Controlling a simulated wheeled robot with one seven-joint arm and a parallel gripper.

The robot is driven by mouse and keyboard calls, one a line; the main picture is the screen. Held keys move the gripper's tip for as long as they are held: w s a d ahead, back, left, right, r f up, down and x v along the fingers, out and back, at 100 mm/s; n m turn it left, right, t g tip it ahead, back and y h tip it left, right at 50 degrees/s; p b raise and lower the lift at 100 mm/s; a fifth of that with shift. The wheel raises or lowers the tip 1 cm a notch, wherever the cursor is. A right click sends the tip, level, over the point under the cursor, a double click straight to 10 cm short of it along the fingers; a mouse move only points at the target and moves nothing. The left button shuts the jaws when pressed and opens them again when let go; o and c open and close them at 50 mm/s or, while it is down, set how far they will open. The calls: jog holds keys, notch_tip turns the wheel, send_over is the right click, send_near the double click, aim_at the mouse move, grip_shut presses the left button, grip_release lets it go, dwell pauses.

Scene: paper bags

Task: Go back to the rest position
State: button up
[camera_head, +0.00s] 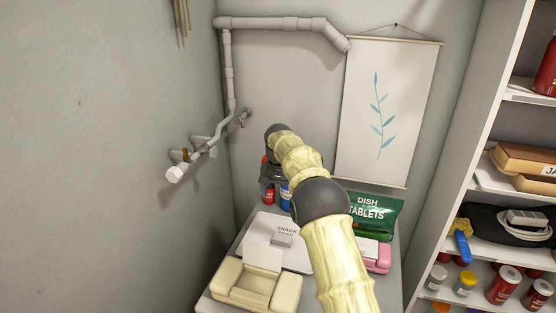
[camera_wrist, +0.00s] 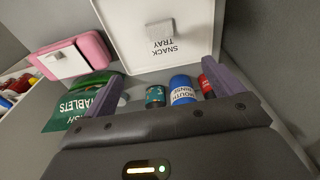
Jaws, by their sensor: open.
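My gripper (camera_wrist: 162,68) is open, its two dark fingers spread with nothing held between them. In the head view it is mostly hidden behind my pale arm, over the back of the table (camera_head: 393,295). In the wrist view a dark teal jar (camera_wrist: 155,97), a blue-capped mouth rinse bottle (camera_wrist: 182,90) and a red bottle (camera_wrist: 205,86) show between the fingers, apparently beyond them. The rinse bottle (camera_head: 285,195) and red bottle (camera_head: 267,193) also show in the head view, below my gripper.
A white snack tray (camera_head: 262,226) and a cream box (camera_head: 255,287) lie on the table's left and front. A green dish tablets bag (camera_head: 373,211) and a pink case (camera_head: 379,260) are right. Stocked shelves (camera_head: 518,97) stand far right; a pipe (camera_head: 229,70) runs along the wall.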

jog(key=s+d+n, duration=0.1)
jog(key=s+d, duration=0.3)
jog(key=s, duration=0.8)
jog(key=s+d+f+n, duration=0.1)
jog(key=s+d, duration=0.4)
jog(key=s, duration=0.8)
jog(key=s+d+f+n+t, duration=0.1)
jog(key=s+d, duration=0.3)
jog(key=s, duration=0.8)
jog(key=shift+s+d+n, duration=0.15)
jog(key=shift+d+n, duration=0.15)
jog(key=shift+f, duration=0.1)
